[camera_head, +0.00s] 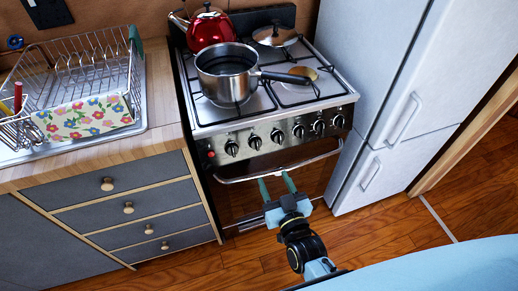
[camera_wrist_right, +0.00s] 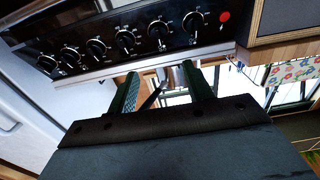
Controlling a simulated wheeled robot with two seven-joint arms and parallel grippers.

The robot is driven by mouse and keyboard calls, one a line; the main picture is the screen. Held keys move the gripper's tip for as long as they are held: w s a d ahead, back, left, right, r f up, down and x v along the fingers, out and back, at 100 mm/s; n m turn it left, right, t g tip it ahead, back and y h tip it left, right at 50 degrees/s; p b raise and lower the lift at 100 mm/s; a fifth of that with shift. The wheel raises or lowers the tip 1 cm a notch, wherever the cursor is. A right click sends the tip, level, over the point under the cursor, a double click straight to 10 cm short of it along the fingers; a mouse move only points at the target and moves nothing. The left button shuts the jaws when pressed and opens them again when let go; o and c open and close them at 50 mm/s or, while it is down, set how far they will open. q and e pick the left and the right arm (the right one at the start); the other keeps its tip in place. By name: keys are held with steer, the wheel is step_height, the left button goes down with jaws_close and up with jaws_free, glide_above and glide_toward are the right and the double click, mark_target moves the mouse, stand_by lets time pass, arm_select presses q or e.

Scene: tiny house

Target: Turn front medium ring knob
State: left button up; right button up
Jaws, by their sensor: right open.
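The stove (camera_head: 260,130) has a dark front panel with a row of several black knobs (camera_head: 277,136). No label shows which one is the front medium ring knob. The row of knobs also shows across the top of the right wrist view (camera_wrist_right: 125,38), with a red button at its right end. My right gripper (camera_head: 275,177) is open and empty, below the knob row and in front of the oven door. Its two fingers (camera_wrist_right: 160,72) point toward the stove front and appear apart from the knobs. My left gripper is not in view.
The oven door handle (camera_head: 282,168) runs just below the knobs, close to my right fingertips. A steel saucepan (camera_head: 226,73), a red kettle (camera_head: 208,28) and a lid (camera_head: 274,35) stand on the hob. A white fridge (camera_head: 400,90) stands right, a drawer cabinet (camera_head: 125,215) left.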

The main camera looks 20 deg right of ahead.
steer(key=b, duration=0.1)
glide_toward(257, 143)
steer(key=w, duration=0.3)
steer(key=w+b, duration=0.1)
steer(key=w, duration=0.4)
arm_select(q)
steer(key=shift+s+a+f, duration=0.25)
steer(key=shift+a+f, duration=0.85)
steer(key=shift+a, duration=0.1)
arm_select(e)
steer(key=shift+w, duration=0.3)
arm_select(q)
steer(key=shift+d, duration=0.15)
arm_select(e)
steer(key=c, duration=0.9)
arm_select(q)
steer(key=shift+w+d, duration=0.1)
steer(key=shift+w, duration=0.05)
arm_select(e)
steer(key=shift+c, duration=0.2)
